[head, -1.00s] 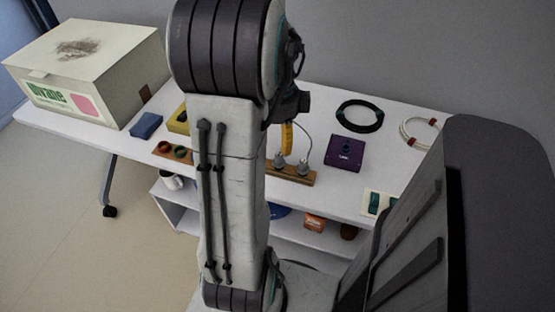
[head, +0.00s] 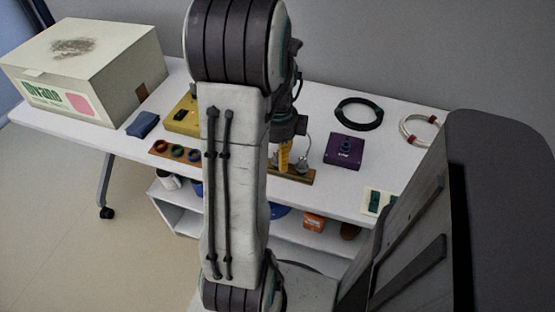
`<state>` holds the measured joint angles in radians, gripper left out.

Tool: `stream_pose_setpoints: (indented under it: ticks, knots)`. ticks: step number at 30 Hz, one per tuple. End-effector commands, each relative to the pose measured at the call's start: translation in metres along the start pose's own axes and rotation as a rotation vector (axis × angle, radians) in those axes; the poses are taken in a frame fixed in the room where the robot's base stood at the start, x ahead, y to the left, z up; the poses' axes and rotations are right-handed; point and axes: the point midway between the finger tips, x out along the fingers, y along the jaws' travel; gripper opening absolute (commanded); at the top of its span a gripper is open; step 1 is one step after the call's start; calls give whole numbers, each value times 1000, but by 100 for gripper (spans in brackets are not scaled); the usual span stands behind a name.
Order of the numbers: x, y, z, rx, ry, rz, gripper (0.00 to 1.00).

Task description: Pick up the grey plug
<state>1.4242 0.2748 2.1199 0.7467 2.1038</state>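A grey plug (head: 304,165) stands on a wooden strip (head: 298,177) near the front of the white table, with a thin cable rising from it. My gripper (head: 284,160) is low over the strip, just left of this plug. Only a yellow finger of it shows clearly, below the dark wrist. It covers the spot on the strip beside the visible plug, where a second grey plug is mostly hidden. I cannot tell whether the finger touches a plug, or whether the gripper is open or shut.
A purple box (head: 344,151) stands right of the strip, with a black cable coil (head: 359,114) behind. A yellow box (head: 184,119), a blue block (head: 143,125) and a board with coloured rings (head: 160,147) lie left. A big carton (head: 85,70) fills the left end.

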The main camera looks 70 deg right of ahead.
Motion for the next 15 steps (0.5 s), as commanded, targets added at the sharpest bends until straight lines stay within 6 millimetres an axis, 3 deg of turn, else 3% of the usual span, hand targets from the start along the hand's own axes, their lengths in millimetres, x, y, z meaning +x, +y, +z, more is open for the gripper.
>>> stream_pose_setpoints:
  ticks: [11, 15]
  knots:
    - [6, 0, 0, 0, 0, 1, 49]
    - [5, 0, 0, 0, 0, 0, 37]
